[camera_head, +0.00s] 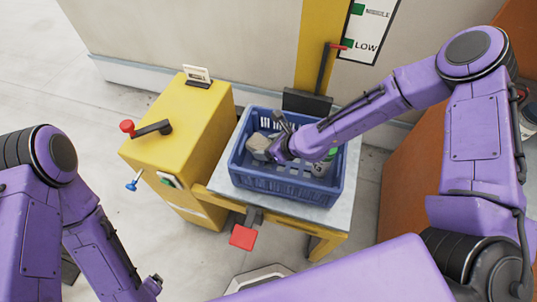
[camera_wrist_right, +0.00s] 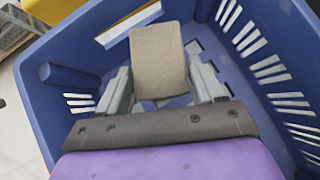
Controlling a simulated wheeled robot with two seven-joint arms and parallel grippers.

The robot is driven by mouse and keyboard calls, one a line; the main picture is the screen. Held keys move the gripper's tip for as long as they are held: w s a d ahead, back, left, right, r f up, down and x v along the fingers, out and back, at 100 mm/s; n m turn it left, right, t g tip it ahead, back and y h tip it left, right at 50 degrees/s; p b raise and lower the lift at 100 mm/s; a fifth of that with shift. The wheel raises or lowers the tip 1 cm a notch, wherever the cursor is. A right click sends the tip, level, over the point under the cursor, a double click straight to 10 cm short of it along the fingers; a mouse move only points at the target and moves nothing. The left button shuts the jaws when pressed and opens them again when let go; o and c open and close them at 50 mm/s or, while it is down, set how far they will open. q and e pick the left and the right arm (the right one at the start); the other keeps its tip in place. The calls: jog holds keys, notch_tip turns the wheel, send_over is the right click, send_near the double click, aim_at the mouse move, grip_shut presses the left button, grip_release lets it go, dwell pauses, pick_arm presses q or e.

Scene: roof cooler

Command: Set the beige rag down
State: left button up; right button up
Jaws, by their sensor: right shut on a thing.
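The beige rag (camera_wrist_right: 159,58) looks like a flat, squarish piece between the two fingers of my right gripper (camera_wrist_right: 165,92) in the wrist view. That gripper is shut on it inside the blue crate (camera_wrist_right: 85,45). In the head view the rag (camera_head: 257,142) shows as a greyish-beige patch in the left part of the crate (camera_head: 285,187), at the end of my right arm. I cannot tell whether it touches the crate floor. My left arm comes in at the lower left, and its gripper is out of the picture.
The crate stands on a grey-topped table (camera_head: 341,190) with a yellow frame. A grey-green item (camera_head: 322,168) lies in the crate's right part. A yellow cabinet (camera_head: 188,125) with a red-knobbed lever stands to the left. A red pedal (camera_head: 242,237) sits in front.

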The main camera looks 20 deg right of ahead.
jog(key=f, duration=0.1)
jog(key=s+f, duration=0.1)
jog(key=f, duration=0.1)
jog(key=shift+f, duration=0.2)
jog(key=shift+w+f, duration=0.3)
jog(key=shift+f, duration=0.1)
jog(key=o, duration=1)
jog(key=shift+s+r, duration=0.1)
jog(key=shift+d, duration=0.1)
jog(key=p+v, duration=0.1)
jog(key=v, duration=1.1)
jog(key=shift+s, duration=0.1)
